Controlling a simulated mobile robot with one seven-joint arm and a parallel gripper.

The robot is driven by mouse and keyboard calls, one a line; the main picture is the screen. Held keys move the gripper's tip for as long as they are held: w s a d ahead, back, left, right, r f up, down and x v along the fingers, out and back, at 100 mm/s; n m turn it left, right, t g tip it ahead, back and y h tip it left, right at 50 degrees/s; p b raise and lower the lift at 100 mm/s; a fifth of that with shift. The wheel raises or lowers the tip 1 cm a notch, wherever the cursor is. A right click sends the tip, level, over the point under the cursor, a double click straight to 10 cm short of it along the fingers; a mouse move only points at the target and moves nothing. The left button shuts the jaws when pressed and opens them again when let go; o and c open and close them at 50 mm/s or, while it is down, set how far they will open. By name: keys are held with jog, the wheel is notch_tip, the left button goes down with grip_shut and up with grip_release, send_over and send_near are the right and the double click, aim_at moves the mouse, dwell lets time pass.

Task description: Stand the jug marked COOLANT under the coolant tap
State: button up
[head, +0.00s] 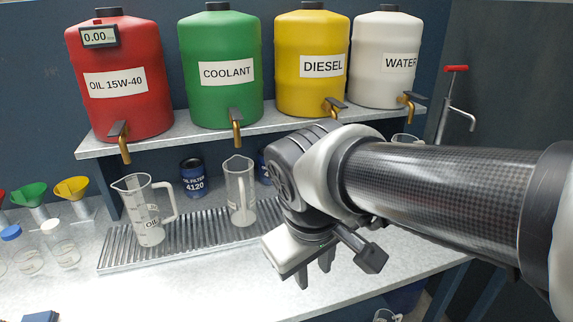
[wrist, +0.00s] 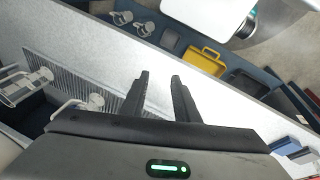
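The green COOLANT tank (head: 222,95) stands on the shelf, with its brass coolant tap (head: 236,130) hanging over the edge. A clear jug (head: 240,188) stands upright on the slatted drip tray (head: 118,252), roughly below that tap; I cannot read a mark on it. Another clear jug (head: 147,205), marked OIL, stands at the tray's left, near the oil tap (head: 122,143). No COOLANT mark shows on any jug. My gripper (head: 315,275) is over the counter, right of the jugs, pointing down. In the wrist view my gripper (wrist: 160,77) has its fingers apart with nothing between them.
Red oil, yellow diesel and white water tanks share the shelf. A blue oil filter (head: 193,178) stands behind the tray. Funnels and small bottles are at the left. My arm hides the tray's right part. A clear vessel (head: 405,138) shows partly behind it.

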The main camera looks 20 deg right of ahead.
jog(key=r+m+t, duration=0.1)
jog(key=a+r+m+y, duration=0.1)
jog(key=r, duration=0.1)
jog(key=a+r+m+t+y, duration=0.1)
jog(key=shift+s+a+r+t, duration=0.15)
jog(key=shift+a+r+t, duration=0.05)
jog(key=shift+r+t, duration=0.1)
